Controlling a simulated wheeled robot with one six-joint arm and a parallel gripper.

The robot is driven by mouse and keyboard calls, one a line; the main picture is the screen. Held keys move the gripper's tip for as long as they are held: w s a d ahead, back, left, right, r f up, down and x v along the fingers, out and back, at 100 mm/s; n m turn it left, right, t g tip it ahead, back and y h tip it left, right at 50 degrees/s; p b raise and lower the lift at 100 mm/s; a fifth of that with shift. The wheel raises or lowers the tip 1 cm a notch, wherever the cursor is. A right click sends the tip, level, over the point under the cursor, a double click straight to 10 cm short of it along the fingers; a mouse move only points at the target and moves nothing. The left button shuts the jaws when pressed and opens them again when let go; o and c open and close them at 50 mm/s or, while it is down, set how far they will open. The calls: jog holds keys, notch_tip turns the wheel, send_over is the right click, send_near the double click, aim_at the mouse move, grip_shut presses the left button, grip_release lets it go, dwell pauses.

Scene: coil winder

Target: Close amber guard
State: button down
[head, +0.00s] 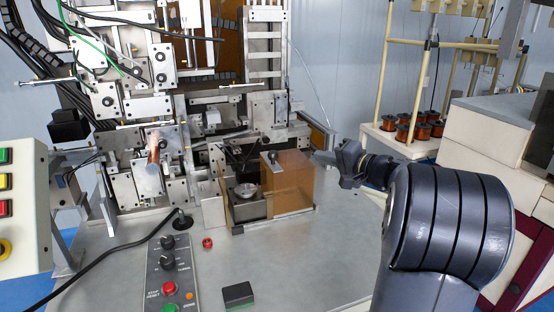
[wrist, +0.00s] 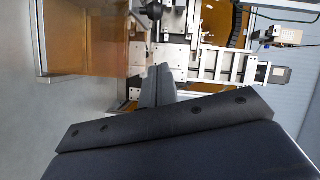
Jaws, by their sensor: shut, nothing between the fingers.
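The amber guard (head: 292,182) is a see-through amber box on the metal table, at the middle of the head view. A small dark knob or handle (head: 272,157) shows on its upper left. Left of it, a round metal part (head: 246,190) on a block looks uncovered. In the wrist view the amber guard (wrist: 80,45) fills the upper left. My gripper (head: 322,157) is just right of the guard's upper right edge. Its fingers (wrist: 157,80) are together and empty. I cannot tell whether they touch the guard.
The winder's metal plates and brackets (head: 150,150) stand behind and left. A control panel (head: 172,275), a black block (head: 238,295) and a red button (head: 207,243) are in front. A rack with copper spools (head: 415,128) stands at right.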

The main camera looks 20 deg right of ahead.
jog(key=p, duration=0.3)
send_over(287, 166)
jog(key=d, duration=0.4)
jog(key=shift+d+r, duration=0.1)
jog(key=a, duration=0.1)
jog(key=a+f, duration=0.1)
jog(key=a, duration=0.1)
jog(key=shift+w+t+p, duration=0.15)
jog(key=shift+t+p, duration=0.15)
jog(key=shift+p, duration=0.05)
jog(key=shift+a+f, duration=0.35)
jog(key=shift+a, duration=0.15)
